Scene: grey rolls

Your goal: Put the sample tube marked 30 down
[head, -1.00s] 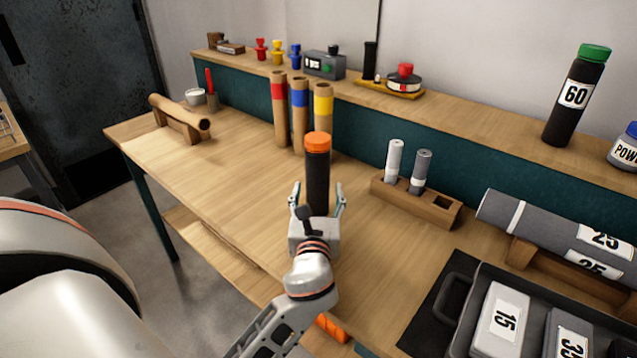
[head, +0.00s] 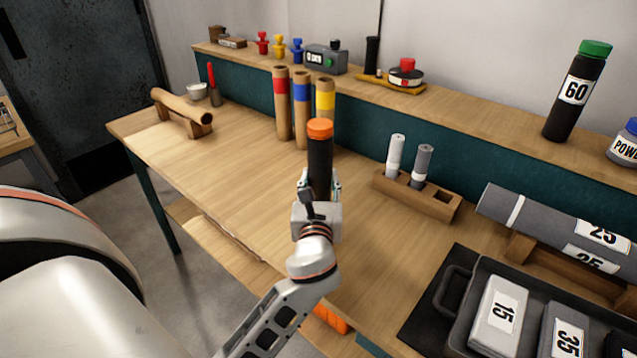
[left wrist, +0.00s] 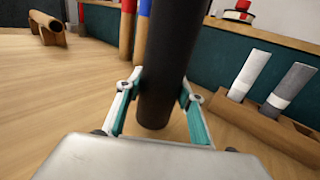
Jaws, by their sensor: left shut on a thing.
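A black tube with an orange cap (head: 319,158) stands upright over the middle of the wooden bench. No number shows on the side facing me. My left gripper (head: 320,187) is shut on its lower part. In the left wrist view the black tube (left wrist: 168,75) stands between the two fingers, and its lower end is at or just above the bench top; I cannot tell whether it touches. Another black tube with a green cap (head: 575,90), marked 60, stands on the back shelf. My right gripper is not in view.
A wooden rack (head: 418,196) with two grey-white tubes stands right of the gripper. Cardboard tubes with red, blue and yellow bands (head: 302,105) stand behind. A grey roll (head: 550,220) and a dark tray (head: 456,308) with marked blocks lie at right.

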